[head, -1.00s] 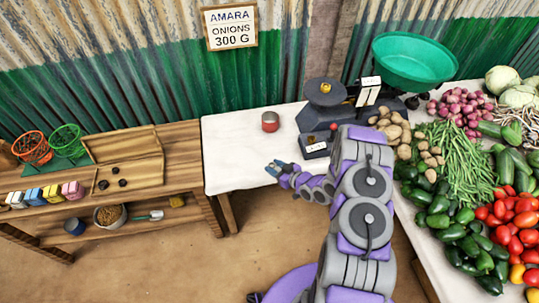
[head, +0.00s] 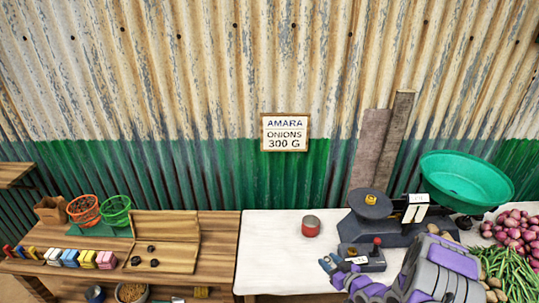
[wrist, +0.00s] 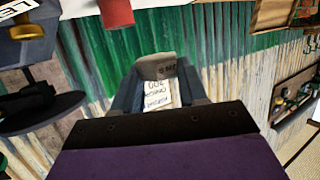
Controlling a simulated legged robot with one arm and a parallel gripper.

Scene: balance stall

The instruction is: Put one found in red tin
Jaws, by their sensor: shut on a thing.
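The red tin (head: 311,227) stands open on the white-topped table, left of the balance. It also shows at the top of the wrist view (wrist: 116,12). My gripper (head: 328,264) is in front of the tin and slightly right of it, near the table's front. In the wrist view its jaws (wrist: 157,84) are shut on a small dark grey weight (wrist: 157,66) with a marking I cannot read surely. The weight is outside the tin. Three black pieces (head: 150,248) lie in the wooden tray (head: 180,262) on the left bench.
The balance (head: 385,235) has a yellow piece (head: 370,199) on its dark plate and a green pan (head: 465,180). A wall sign (head: 285,132) reads AMARA ONIONS 300 G. Vegetables fill the right.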

